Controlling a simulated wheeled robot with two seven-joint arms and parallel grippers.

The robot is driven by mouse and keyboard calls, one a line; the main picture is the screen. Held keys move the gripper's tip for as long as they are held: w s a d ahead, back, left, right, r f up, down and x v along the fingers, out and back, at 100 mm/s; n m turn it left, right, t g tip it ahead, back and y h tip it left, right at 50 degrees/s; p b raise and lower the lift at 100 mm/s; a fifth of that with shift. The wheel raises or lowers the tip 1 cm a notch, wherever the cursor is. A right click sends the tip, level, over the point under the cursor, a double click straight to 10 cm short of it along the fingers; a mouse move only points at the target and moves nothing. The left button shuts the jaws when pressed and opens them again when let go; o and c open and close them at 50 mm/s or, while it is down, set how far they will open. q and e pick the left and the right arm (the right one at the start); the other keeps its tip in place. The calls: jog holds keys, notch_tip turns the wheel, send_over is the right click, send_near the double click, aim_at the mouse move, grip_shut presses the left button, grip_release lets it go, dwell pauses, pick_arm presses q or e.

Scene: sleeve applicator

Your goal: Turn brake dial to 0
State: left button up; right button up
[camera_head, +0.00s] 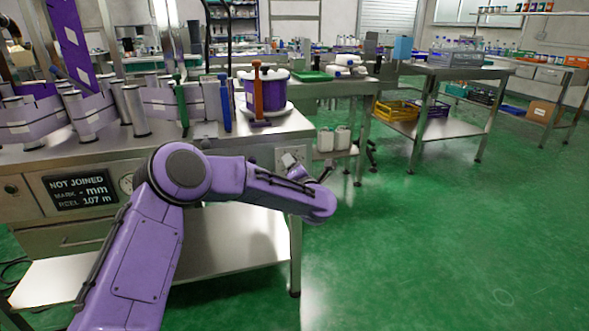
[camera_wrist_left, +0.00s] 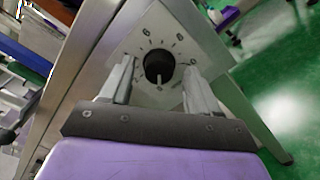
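The brake dial is a round black knob (camera_wrist_left: 158,67) on a pale plate (camera_wrist_left: 165,22) with numbers and tick marks around it. A light pointer line on the knob points toward the bottom of the left wrist view; the number there is too small to read surely. My left gripper (camera_wrist_left: 158,72) is open, with one finger on each side of the knob. I cannot tell whether the fingers touch it. In the head view the dial's plate (camera_head: 290,156) shows at the bench's right end, partly hidden by my left arm. My right gripper is not in view.
The steel bench (camera_head: 100,150) carries a purple reel (camera_head: 272,97), an orange-brown handle (camera_head: 257,95), a blue handle (camera_head: 225,105) and metal posts. A display (camera_head: 78,188) reads "NOT JOINED" and "REEL 107 m". Green floor at right is clear.

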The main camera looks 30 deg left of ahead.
pick_arm(q)
jog(key=p+v, duration=0.1)
jog(key=v, duration=0.9)
jog(key=shift+s+d, duration=0.2)
jog(key=shift+s, duration=0.05)
